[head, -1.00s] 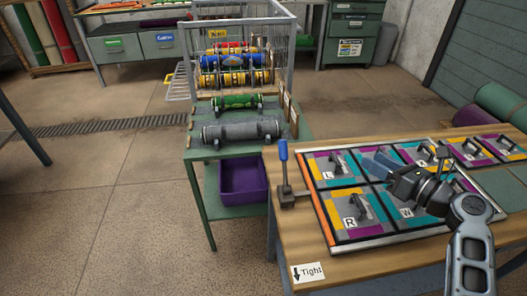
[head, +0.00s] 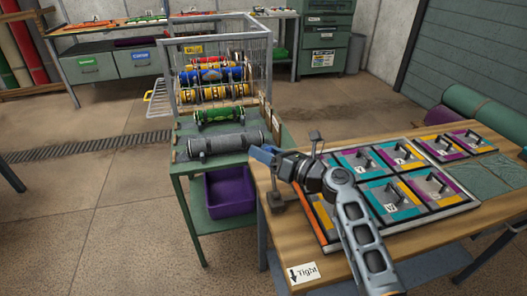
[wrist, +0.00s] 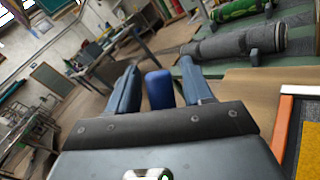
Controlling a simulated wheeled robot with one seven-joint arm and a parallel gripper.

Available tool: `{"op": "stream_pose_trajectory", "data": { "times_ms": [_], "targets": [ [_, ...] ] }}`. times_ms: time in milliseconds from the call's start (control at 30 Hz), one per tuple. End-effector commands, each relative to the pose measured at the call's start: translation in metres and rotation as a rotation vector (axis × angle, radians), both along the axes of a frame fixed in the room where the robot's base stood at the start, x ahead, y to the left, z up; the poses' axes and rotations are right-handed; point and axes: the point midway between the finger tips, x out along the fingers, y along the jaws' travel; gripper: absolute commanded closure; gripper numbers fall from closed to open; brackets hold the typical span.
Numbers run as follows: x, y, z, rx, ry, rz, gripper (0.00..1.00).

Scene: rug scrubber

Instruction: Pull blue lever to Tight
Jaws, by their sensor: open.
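The blue lever's handle (wrist: 159,90) stands between my two open fingers in the wrist view, with a visible gap on each side. In the head view my gripper (head: 263,153) covers most of the handle. The lever's base bracket (head: 279,200) is at the left edge of the wooden table. The lever looks upright, though its top is mostly hidden. A white "Tight" label (head: 304,272) with an arrow pointing toward the near side lies at the table's front left corner. My gripper (wrist: 160,80) also shows in the wrist view.
A framed board of colored lettered tiles (head: 390,212) with handles lies right of the lever, partly under my arm. A green rack (head: 180,165) with rollers, including a grey roller (head: 226,145), stands beyond the lever. A purple bin (head: 229,192) sits on its lower shelf.

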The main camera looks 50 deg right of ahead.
Motion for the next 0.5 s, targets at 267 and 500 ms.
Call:
{"op": "stream_pose_trajectory", "data": {
  "times_ms": [267,500],
  "targets": [
    [0.0036,0.0000,-0.0003,0.000,0.000,-0.001,0.50],
    [0.0034,-0.0001,-0.0002,0.000,0.000,-0.001,0.68]
  ]
}}
